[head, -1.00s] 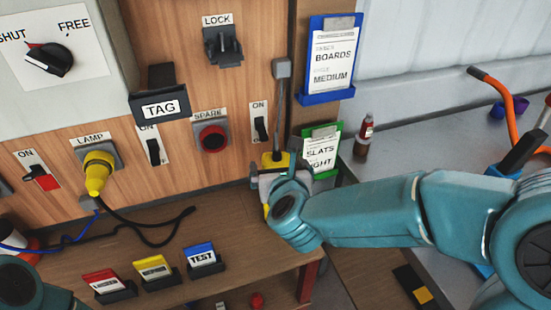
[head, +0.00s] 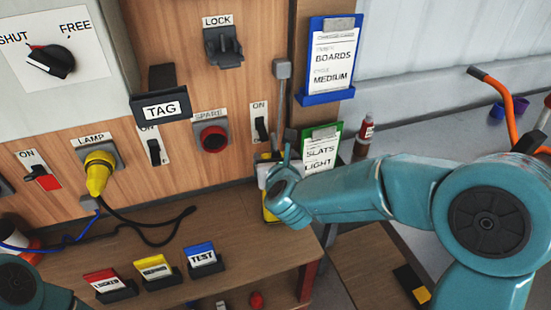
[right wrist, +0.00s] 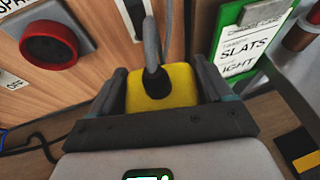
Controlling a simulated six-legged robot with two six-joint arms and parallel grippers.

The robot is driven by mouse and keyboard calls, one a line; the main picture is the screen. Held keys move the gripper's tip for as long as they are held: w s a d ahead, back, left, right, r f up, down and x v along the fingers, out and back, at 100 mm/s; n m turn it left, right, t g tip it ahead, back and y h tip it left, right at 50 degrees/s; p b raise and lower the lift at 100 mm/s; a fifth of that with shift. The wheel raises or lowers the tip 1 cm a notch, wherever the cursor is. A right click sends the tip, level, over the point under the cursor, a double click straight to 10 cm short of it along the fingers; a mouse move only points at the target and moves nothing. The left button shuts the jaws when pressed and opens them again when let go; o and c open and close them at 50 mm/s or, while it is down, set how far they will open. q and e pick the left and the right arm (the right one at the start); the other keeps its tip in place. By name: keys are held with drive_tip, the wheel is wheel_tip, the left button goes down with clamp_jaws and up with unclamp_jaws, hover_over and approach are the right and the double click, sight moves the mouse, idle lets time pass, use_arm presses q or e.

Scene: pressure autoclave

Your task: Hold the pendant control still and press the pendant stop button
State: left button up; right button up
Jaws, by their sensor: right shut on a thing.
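The pendant control is a yellow box hanging on a grey cable in front of the wooden panel. In the head view its yellow body (head: 268,214) shows partly behind my right wrist. My right gripper (head: 272,172) is shut on it. In the right wrist view the pendant's yellow top (right wrist: 172,82) with the dark cable gland sits between the two fingers of the right gripper (right wrist: 160,92). The pendant's stop button cannot be made out in either view. Only a piece of my left arm shows at the bottom left of the head view; its gripper is out of the picture.
A red SPARE button (head: 213,138) and an ON switch (head: 261,126) are on the panel left of the pendant. A green SLATS card holder (head: 321,148) stands close on the right. A shelf (head: 215,220) with colored cards lies below.

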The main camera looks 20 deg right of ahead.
use_arm(q)
clamp_jaws()
idle(1.4)
